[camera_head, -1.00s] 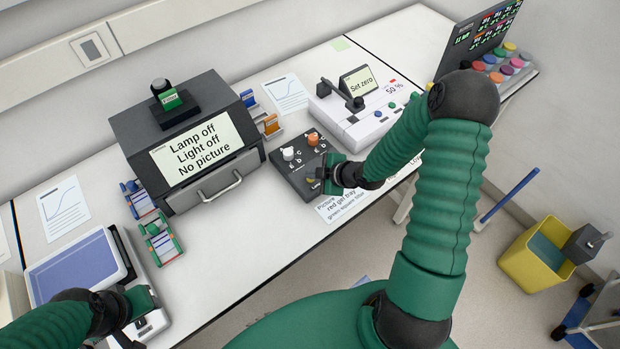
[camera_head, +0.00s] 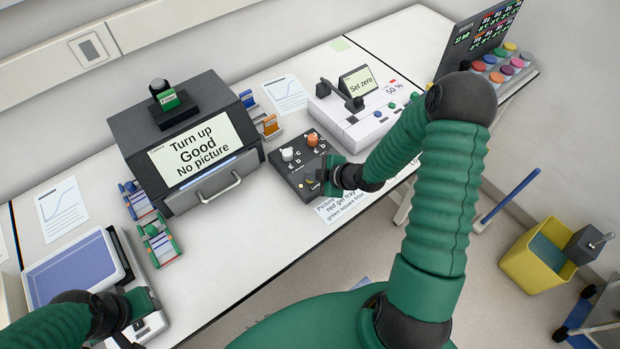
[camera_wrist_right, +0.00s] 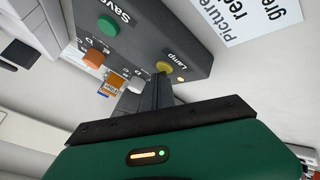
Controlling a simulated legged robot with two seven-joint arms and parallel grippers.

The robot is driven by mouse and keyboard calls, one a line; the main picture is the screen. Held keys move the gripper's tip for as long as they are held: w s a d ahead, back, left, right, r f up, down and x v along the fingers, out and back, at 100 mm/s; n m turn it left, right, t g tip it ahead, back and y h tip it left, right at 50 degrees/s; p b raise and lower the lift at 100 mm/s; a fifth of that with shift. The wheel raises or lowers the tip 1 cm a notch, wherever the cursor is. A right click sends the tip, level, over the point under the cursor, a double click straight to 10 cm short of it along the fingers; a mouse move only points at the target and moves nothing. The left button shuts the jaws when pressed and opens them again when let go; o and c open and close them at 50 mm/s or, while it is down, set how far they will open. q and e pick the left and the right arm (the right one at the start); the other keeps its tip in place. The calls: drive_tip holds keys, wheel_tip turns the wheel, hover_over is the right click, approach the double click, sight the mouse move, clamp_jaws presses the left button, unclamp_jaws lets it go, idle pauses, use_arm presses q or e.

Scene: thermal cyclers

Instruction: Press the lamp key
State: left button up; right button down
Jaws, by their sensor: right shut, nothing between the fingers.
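The dark control box (camera_head: 283,171) sits on the bench beside the imaging cabinet (camera_head: 137,142). In the right wrist view the yellow key labelled "Lamp" (camera_wrist_right: 164,66) is on the box (camera_wrist_right: 145,40), with a small lit orange dot near it. My right gripper (camera_head: 321,181) is shut and empty at the box's front right corner. Its fingertips (camera_wrist_right: 161,78) are at the lamp key and seem to touch it; they hide part of it.
The box also carries a white knob (camera_head: 287,154), an orange knob (camera_head: 312,139) and a green "Save" key (camera_wrist_right: 107,25). A white "Set zero" instrument (camera_head: 365,122) stands behind. A blue-topped device (camera_head: 75,268) is near my left gripper. The bench's front middle is clear.

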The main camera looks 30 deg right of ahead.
drive_tip(key=shift+d+r+p, duration=0.25)
drive_tip(key=shift+r+p, duration=0.55)
drive_tip(key=shift+p, duration=0.05)
drive_tip(key=shift+r, duration=0.1)
wheel_tip(320, 180, up, 5)
drive_tip(key=p, duration=0.4)
drive_tip(key=shift+a+p, duration=0.1)
drive_tip(key=shift+p, duration=0.2)
